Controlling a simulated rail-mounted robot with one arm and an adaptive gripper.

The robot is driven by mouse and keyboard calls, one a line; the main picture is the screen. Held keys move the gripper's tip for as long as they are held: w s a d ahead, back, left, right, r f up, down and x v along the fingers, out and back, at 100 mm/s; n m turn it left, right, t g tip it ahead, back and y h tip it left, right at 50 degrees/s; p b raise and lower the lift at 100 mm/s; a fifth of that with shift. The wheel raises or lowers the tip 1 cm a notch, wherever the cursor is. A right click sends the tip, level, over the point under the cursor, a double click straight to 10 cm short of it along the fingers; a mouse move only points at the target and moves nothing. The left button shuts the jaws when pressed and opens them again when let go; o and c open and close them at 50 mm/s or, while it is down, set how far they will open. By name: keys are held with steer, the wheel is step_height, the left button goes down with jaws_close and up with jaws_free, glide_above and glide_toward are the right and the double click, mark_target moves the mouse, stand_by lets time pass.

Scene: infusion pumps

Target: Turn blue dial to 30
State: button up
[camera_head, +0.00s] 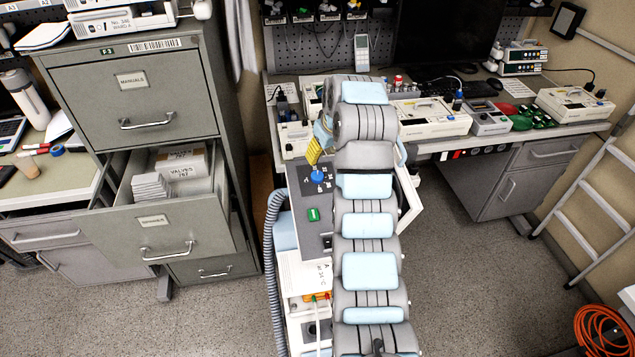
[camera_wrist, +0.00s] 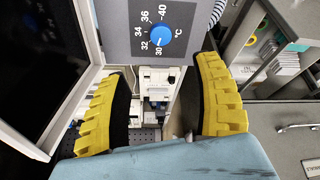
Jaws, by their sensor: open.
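The blue dial (camera_wrist: 160,33) sits on a grey panel (camera_wrist: 200,12) at the top of the wrist view, with a °C scale of 30 to 40 printed around it. The 30 mark lies at its lower edge in that view. I cannot clearly tell where its pointer stands. In the head view the dial (camera_head: 317,177) is on the dark panel top left of my arm. My gripper (camera_wrist: 165,68) is open and empty, its yellow fingers wide apart, one each side below the dial, not touching it. In the head view a yellow finger (camera_head: 313,152) shows just behind the dial.
A green switch (camera_head: 313,214) lies on the same panel, nearer the front. A dark screen (camera_wrist: 40,55) in a white frame is close to the left finger. An open drawer (camera_head: 165,225) of the grey cabinet stands left. The bench (camera_head: 440,142) behind carries several devices.

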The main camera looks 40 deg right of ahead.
mark_target(318, 176)
steer(key=x, duration=1.4)
steer(key=shift+f, duration=0.15)
steer(key=c, duration=1.2)
